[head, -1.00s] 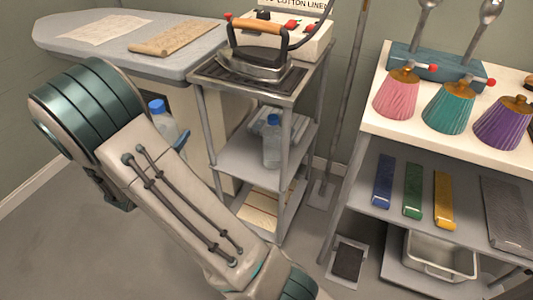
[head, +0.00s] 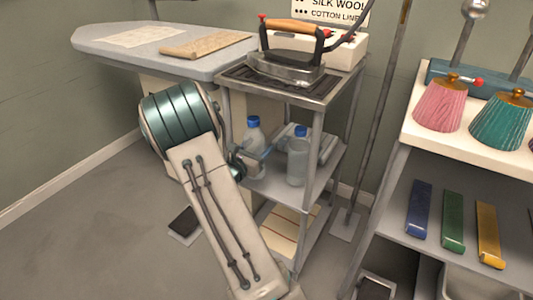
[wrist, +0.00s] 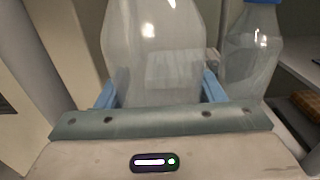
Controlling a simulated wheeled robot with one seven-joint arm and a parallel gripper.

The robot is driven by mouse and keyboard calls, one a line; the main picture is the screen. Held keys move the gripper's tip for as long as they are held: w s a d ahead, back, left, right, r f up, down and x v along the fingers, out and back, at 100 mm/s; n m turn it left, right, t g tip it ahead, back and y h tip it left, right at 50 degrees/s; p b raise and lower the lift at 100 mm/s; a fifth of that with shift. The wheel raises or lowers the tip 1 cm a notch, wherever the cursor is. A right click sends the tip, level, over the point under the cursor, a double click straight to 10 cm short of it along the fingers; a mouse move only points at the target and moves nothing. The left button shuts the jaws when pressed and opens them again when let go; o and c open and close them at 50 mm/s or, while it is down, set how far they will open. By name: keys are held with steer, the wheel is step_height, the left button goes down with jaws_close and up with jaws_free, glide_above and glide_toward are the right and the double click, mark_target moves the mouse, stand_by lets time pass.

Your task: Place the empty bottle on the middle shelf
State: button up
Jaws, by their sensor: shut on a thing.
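My gripper (head: 257,154) is shut on a clear bottle with a blue cap (head: 253,136). In the wrist view the blue fingers grip this bottle (wrist: 155,50) from both sides, and no liquid line shows in it. It is upright, inside the cart's left side at the middle shelf (head: 285,187). I cannot tell whether its base touches the shelf. A second blue-capped bottle (head: 298,160) stands on that shelf to its right, with a small gap between them. It also shows in the wrist view (wrist: 250,55), with what looks like a liquid line.
An iron (head: 288,62) rests on the cart's top. Grey folded things (head: 325,143) lie behind the second bottle. Cart posts (head: 312,160) stand close by. The ironing board (head: 160,60) is at the left. A shelf unit with coloured shades (head: 440,105) is at the right.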

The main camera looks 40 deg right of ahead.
steer(key=shift+w+d+f+b, duration=0.3)
steer(key=shift+d+f+b, duration=0.1)
steer(key=shift+d+f, duration=0.3)
steer(key=shift+w+d+f+b, duration=0.35)
steer(key=shift+d+f+b, duration=0.1)
steer(key=shift+d, duration=0.4)
steer(key=shift+w+d+f+b, duration=0.3)
steer(key=shift+d+f+b, duration=0.1)
steer(key=shift+d+f, duration=0.3)
steer(key=shift+f, duration=0.15)
steer(key=o, duration=1)
steer(key=shift+r, duration=0.2)
